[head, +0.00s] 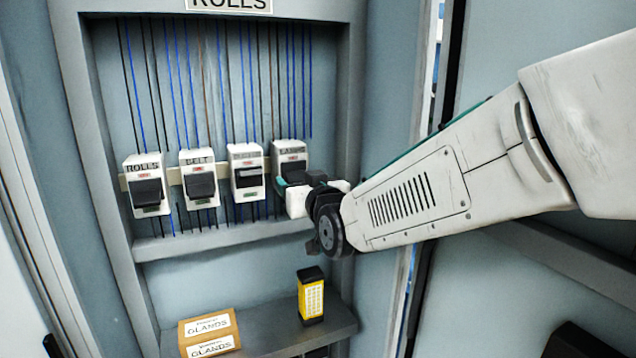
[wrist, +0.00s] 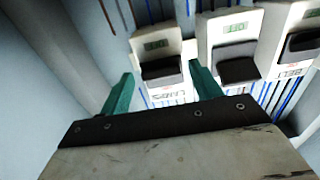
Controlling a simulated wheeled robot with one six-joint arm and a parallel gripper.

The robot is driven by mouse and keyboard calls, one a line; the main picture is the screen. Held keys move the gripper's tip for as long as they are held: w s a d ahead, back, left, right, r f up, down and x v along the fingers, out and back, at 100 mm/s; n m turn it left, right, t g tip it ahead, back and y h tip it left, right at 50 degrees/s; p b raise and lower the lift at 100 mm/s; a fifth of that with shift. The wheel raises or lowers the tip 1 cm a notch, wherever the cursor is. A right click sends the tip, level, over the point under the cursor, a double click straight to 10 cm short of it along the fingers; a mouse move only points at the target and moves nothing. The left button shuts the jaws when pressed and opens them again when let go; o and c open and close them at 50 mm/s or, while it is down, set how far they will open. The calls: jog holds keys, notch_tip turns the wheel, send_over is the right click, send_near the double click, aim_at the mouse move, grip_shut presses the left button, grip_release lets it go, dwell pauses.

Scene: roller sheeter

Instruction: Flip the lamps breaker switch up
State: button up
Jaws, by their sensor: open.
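The lamps breaker (head: 291,152) is the rightmost white breaker in the row, with a black switch and a red mark under its label. My gripper (wrist: 161,70) is in front of it and hides its lower part in the head view. In the wrist view, which shows the labels upside down, the lamps breaker's black switch (wrist: 162,68) lies between my two teal fingers, with a green window beside it. The fingers are open and hold nothing. I cannot tell whether a finger touches the breaker.
The rolls breaker (head: 148,188), belt breaker (head: 199,180) and a third breaker (head: 247,173) stand to the left. A cabinet side wall (head: 340,120) is close on the right. Below, a shelf (head: 270,332) holds a glands box (head: 208,328) and a yellow-black block (head: 311,298).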

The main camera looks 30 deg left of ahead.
jog(key=shift+c, duration=0.3)
jog(key=c, duration=0.9)
jog(key=shift+r+g+h, duration=0.35)
jog(key=shift+g+h, duration=0.05)
jog(key=shift+r+g+h, duration=0.25)
jog(key=shift+g+h, duration=0.35)
jog(key=shift+h, duration=0.2)
jog(key=o, duration=1)
jog(key=shift+c, duration=0.2)
jog(key=v, duration=0.8)
